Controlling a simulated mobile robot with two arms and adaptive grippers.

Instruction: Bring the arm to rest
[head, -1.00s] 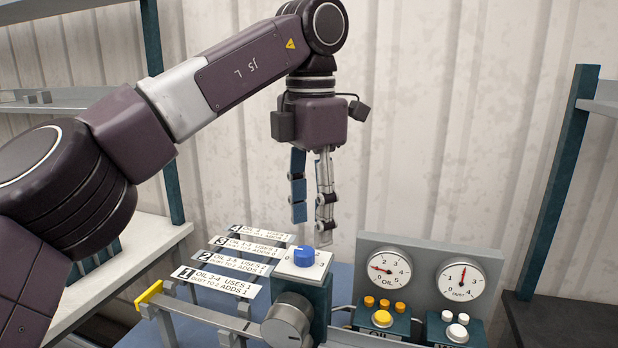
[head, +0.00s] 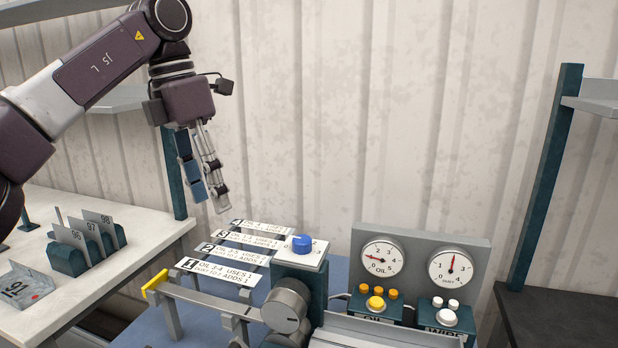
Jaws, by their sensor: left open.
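My left gripper (head: 208,196) hangs from the left arm with its fingers pointing down. It is open and empty, in the air above and left of the labelled strips. The panel bender stands below and to the right, with a blue knob (head: 301,243) on a white plate and a grey round handle (head: 286,305). White numbered strips (head: 215,272) lie left of the knob. The left fingers are apart from all of these. My right gripper is not in view.
An oil gauge (head: 382,257) and a dust gauge (head: 451,268) stand on a grey panel, with yellow (head: 376,303) and white (head: 448,317) buttons in front. A dark shelf (head: 570,318) stands right.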

